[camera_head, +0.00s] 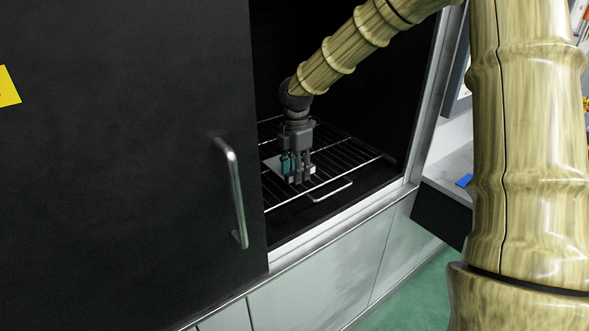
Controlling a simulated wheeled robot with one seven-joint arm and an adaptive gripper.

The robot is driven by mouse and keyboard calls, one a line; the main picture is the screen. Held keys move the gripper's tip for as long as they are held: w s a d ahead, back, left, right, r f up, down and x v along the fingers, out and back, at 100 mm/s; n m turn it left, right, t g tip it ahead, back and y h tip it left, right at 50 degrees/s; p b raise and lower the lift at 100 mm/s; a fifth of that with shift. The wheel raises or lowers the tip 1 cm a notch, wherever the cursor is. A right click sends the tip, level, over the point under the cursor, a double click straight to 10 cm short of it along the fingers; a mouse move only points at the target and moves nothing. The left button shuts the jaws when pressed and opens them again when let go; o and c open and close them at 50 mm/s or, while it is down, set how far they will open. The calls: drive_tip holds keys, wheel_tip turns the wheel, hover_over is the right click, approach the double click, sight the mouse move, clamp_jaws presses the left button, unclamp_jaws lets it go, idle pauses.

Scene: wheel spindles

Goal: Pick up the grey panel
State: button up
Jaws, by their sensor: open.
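A light grey, flat piece that looks like the grey panel (272,163) lies on a wire rack (352,160) inside a dark cabinet. My gripper (297,179) reaches into the cabinet and points down at the panel, with its open fingers covering part of it. A small teal patch (287,162) shows beside the fingers; I cannot tell what it belongs to. I cannot tell whether the fingertips touch the panel or whether any of it is between them.
A dark door (130,160) with a metal handle (236,195) covers the cabinet's left part. The metal frame (425,100) bounds the opening on the right, close to my arm. A rack handle (332,191) sticks out in front. A counter (458,170) with a blue item stands at right.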

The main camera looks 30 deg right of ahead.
drive_tip(key=shift+s+r, duration=0.15)
drive_tip(key=shift+s, duration=0.05)
drive_tip(key=shift+c, duration=0.2)
drive_tip(key=shift+w, duration=0.15)
drive_tip(key=c, duration=0.7)
clamp_jaws()
